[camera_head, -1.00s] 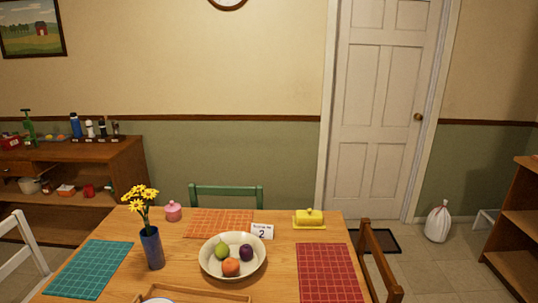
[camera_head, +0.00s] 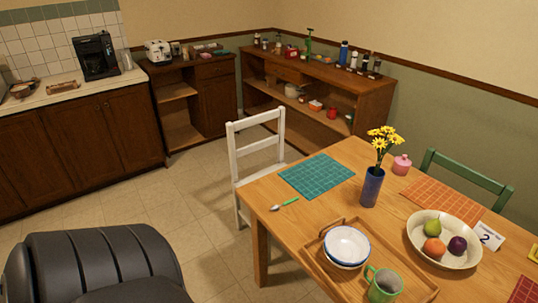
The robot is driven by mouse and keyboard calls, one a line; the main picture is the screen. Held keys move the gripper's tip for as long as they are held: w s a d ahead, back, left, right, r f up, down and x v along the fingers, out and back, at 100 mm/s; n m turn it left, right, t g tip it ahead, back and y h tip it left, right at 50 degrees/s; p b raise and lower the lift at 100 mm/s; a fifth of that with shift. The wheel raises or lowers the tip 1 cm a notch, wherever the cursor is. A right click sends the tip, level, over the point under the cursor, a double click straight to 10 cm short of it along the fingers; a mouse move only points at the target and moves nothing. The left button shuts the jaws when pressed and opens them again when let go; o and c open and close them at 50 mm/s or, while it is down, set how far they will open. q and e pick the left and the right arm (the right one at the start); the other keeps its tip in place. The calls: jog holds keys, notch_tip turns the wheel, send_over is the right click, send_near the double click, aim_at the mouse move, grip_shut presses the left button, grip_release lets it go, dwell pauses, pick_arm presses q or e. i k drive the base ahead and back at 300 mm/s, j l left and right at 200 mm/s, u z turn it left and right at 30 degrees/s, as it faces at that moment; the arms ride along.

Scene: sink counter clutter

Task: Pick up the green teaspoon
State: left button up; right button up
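A small teaspoon with a green handle (camera_head: 290,202) lies on the wooden table near its left edge, just in front of the teal placemat. Its pale bowl end points left, towards the table edge. Nothing covers it. Neither of my grippers shows in the head view.
The wooden table (camera_head: 315,210) holds a teal placemat (camera_head: 317,175), a blue vase (camera_head: 371,187) with yellow flowers, a fruit bowl (camera_head: 417,240), a tray (camera_head: 324,275) with white bowls (camera_head: 347,243), and a green mug (camera_head: 383,285). A white chair (camera_head: 236,160) stands at the table's left. Open floor (camera_head: 185,220) lies left.

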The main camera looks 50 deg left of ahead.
aim_at(276, 207)
jog(key=u, duration=1.35)
jog(key=z, duration=1)
jog(key=j+u, duration=0.3)
jog(key=j, duration=0.2)
jog(key=j+u, duration=0.3)
jog(key=j, duration=0.2)
